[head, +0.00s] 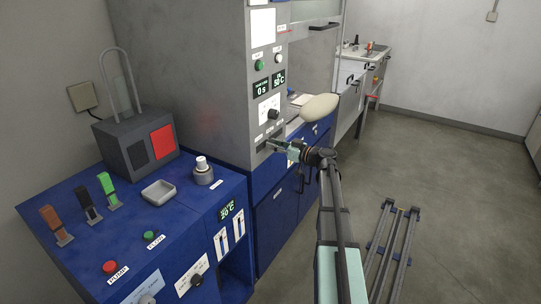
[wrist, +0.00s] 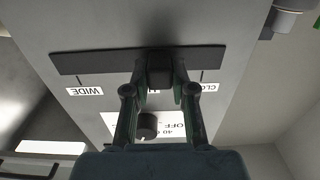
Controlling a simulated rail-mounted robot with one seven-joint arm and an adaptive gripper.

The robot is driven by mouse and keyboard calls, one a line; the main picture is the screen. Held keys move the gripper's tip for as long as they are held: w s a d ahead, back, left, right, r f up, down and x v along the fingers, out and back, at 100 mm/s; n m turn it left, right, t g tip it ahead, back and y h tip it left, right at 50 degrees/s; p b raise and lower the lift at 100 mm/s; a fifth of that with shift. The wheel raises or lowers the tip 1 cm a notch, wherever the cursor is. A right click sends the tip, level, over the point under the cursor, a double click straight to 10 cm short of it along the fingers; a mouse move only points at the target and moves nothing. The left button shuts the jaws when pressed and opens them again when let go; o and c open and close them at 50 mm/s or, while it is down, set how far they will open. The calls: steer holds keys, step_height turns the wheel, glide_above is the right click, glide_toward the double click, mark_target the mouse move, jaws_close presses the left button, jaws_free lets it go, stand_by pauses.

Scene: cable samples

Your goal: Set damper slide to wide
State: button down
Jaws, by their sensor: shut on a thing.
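The damper slide is a dark horizontal slot (wrist: 100,62) on the grey cabinet front, with a dark block-shaped knob (wrist: 160,68). In the wrist view, a WIDE label (wrist: 84,91) sits at the left of the slot and a partly hidden label starting "CLO" (wrist: 210,87) at the right. A middle label is mostly hidden by my fingers. My gripper (wrist: 161,80) is shut on the knob, which stands between the two end marks, near the middle label. In the head view, my gripper (head: 287,148) is at the slot, low on the cabinet (head: 220,100).
A dark rotary knob (wrist: 147,125) sits near the slide on the same panel. A blue bench (head: 110,225) with switches and buttons stands at left.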

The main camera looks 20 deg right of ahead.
mark_target(280, 131)
steer(key=w+d+b, duration=0.1)
steer(key=d+b, duration=0.1)
steer(key=w+d+b, duration=0.2)
steer(key=d, duration=0.1)
steer(key=w+d+b, duration=0.2)
steer(key=d+b, duration=0.1)
steer(key=shift+w+f, duration=0.15)
steer(key=shift+w+d+b, duration=0.35)
steer(key=shift+d+b, duration=0.05)
steer(key=shift+d, duration=0.1)
steer(key=shift+w+d+r, duration=0.1)
steer(key=shift+d+r, duration=0.1)
steer(key=shift+r, duration=0.1)
steer(key=c, duration=1)
jaws_free()
steer(key=shift+o, duration=0.2)
steer(key=shift+f, duration=0.1)
steer(key=shift+s+d, duration=0.25)
steer(key=shift+s, duration=0.15)
steer(key=v, duration=1.1)
